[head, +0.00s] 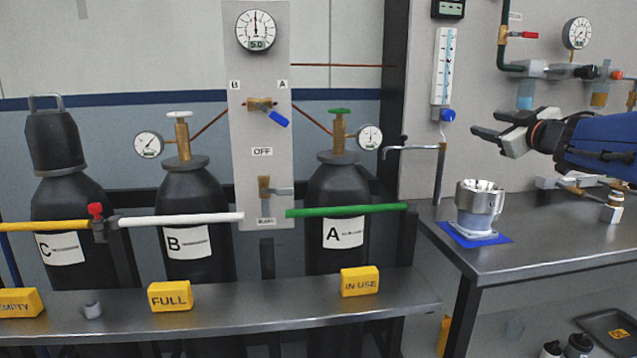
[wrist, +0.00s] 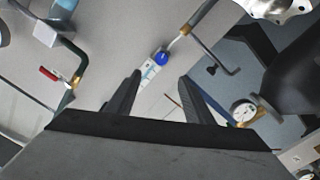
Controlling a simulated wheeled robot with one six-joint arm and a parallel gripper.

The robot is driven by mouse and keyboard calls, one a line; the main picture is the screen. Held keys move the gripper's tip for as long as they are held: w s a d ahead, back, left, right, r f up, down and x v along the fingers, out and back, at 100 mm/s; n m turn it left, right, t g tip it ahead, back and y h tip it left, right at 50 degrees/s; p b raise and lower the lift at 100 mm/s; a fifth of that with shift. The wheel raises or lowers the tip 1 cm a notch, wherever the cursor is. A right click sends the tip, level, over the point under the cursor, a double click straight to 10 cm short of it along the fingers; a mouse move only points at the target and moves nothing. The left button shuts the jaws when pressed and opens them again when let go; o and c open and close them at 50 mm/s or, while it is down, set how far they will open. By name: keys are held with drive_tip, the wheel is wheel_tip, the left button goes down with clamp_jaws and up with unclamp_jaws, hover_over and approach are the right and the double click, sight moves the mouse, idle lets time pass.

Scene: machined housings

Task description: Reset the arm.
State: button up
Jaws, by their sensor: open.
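My gripper (head: 489,131) is open and empty in the head view, at the right, on the end of my blue arm. It points left, above the metal workbench (head: 545,238) and in front of the grey panel. In the wrist view my gripper (wrist: 160,85) shows two dark fingers spread apart with nothing between them. Below and a little left of it in the head view, a metal cup-like housing (head: 478,205) stands upright on a blue mat (head: 502,239). The gripper does not touch it.
A bent metal pipe (head: 439,175) rises left of the housing. A thermometer gauge (head: 444,68) with a blue knob (head: 447,115) hangs behind the gripper. Gas cylinders (head: 195,210) stand at the left behind a shelf with yellow blocks (head: 170,296). The bench front is clear.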

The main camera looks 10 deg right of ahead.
drive_tip(key=s+a+f+m+g+h, duration=0.1)
drive_tip(key=s+a+f+m+g, duration=0.1)
drive_tip(key=s+f, duration=0.3)
drive_tip(key=s+a+f+m+g+h, duration=0.2)
drive_tip(key=s+a+f+m, duration=0.1)
drive_tip(key=f, duration=0.5)
drive_tip(key=s+a+f+m+g+h, duration=0.2)
drive_tip(key=s+a+f+m, duration=0.1)
drive_tip(key=s+f, duration=0.3)
drive_tip(key=shift+s+a+f+g, duration=0.25)
drive_tip(key=shift+s+f+g, duration=0.05)
drive_tip(key=shift+f+g, duration=0.15)
drive_tip(key=s+a+f+g+y, duration=0.2)
drive_tip(key=s+a+f+g, duration=0.1)
drive_tip(key=s+a+f, duration=0.4)
drive_tip(key=s+a+f+n+g+y, duration=0.1)
drive_tip(key=s+a+f+g+y, duration=0.2)
drive_tip(key=s+a+f, duration=0.4)
drive_tip(key=s+f, duration=0.4)
drive_tip(key=shift+s+f, duration=0.15)
drive_tip(key=shift+f, duration=0.25)
drive_tip(key=shift+g, duration=0.25)
